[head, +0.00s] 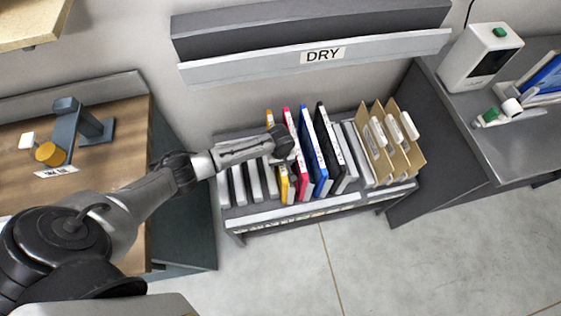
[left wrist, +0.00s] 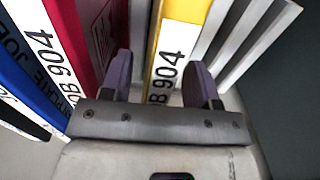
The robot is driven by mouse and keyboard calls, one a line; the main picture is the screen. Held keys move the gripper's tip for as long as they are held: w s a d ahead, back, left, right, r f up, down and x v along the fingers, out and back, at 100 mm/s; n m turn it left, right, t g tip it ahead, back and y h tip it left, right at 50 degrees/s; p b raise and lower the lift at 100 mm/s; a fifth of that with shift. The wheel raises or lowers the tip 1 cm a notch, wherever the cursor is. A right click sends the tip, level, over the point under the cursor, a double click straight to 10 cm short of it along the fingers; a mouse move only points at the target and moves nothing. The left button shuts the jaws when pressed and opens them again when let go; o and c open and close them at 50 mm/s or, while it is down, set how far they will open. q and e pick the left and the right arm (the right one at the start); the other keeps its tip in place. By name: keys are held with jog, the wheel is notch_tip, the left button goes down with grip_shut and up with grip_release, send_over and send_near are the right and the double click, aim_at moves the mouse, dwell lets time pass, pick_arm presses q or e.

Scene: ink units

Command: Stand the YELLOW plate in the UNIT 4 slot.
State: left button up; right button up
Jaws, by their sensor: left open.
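The yellow plate (head: 284,186) stands upright in a rack under the DRY sign, left of a red plate (head: 290,130). In the left wrist view the yellow plate (left wrist: 166,55) has a white label with "904" on its edge. My left gripper (left wrist: 157,72) is open, with one finger on each side of this plate's edge; I cannot tell whether they touch it. In the head view my left gripper (head: 286,152) hides part of the plate. My right gripper is not in view. No UNIT 4 marking is readable in either view.
The rack (head: 290,214) also holds a blue plate (head: 317,155), a black plate (head: 328,140), tan boards (head: 405,150) and grey dividers (head: 240,185). A white device (head: 480,55) stands on the right counter. A wooden bench (head: 125,125) is at left. The floor in front is clear.

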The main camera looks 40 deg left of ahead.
pick_arm(q)
notch_tip(320, 180, up, 14)
jog(key=p, duration=0.3)
dwell(0.3)
notch_tip(320, 180, up, 5)
jog(key=p, duration=0.7)
jog(key=shift+f, duration=0.1)
dwell(0.6)
